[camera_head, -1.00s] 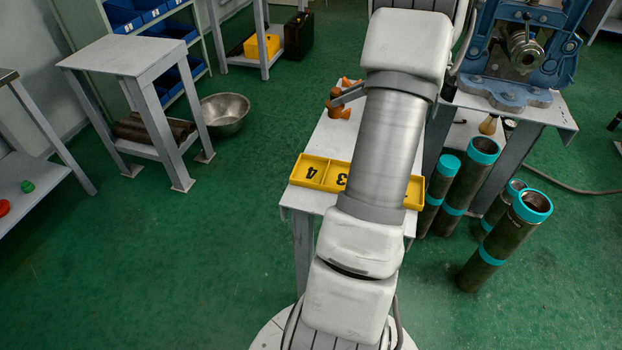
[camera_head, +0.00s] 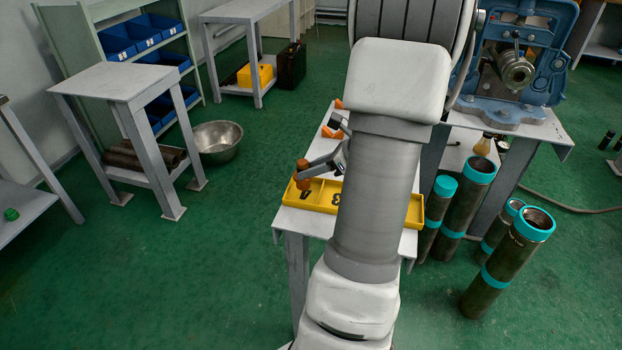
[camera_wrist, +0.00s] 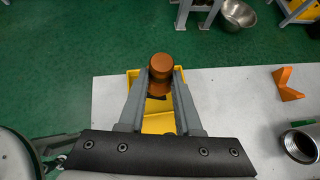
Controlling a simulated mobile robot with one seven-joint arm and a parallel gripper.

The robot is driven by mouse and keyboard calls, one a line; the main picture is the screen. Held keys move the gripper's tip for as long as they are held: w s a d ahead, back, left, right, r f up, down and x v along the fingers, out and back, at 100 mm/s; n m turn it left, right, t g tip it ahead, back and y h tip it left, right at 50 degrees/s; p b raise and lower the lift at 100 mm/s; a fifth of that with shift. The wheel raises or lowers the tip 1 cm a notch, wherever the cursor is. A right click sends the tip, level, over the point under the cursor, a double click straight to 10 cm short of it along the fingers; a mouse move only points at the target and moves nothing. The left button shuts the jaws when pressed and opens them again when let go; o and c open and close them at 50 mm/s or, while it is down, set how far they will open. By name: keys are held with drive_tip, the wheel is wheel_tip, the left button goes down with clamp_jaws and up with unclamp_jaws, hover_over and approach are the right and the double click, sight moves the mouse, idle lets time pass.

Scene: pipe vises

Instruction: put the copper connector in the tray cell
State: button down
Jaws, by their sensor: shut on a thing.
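The copper connector (camera_head: 302,173) is held between the fingertips of my gripper (camera_head: 318,168). In the wrist view the copper connector (camera_wrist: 161,70) shows its round end between the two fingers of my gripper (camera_wrist: 161,88). The yellow tray (camera_head: 327,196) lies on the table, with digits marked in its cells. The connector is over the tray's left end, in front of the cell marked 4 in the head view. I cannot tell its exact height above the tray. My arm hides the middle of the tray. The yellow tray (camera_wrist: 157,123) also shows beneath the gripper in the wrist view.
A dark threaded pipe end (camera_wrist: 300,145) is at the lower right. Teal-ended pipes (camera_head: 510,255) stand right of the table.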

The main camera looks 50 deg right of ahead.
drive_tip(key=shift+f, duration=1)
drive_tip(key=shift+f+b, duration=0.25)
drive_tip(key=shift+b, duration=0.1)
drive_tip(key=c, duration=0.6)
unclamp_jaws()
drive_tip(key=shift+r, duration=0.2)
drive_tip(key=shift+r+p, duration=0.25)
drive_tip(key=shift+p, duration=0.05)
drive_tip(key=p+v, duration=0.3)
drive_tip(key=v, duration=0.8)
drive_tip(key=shift+s, duration=0.35)
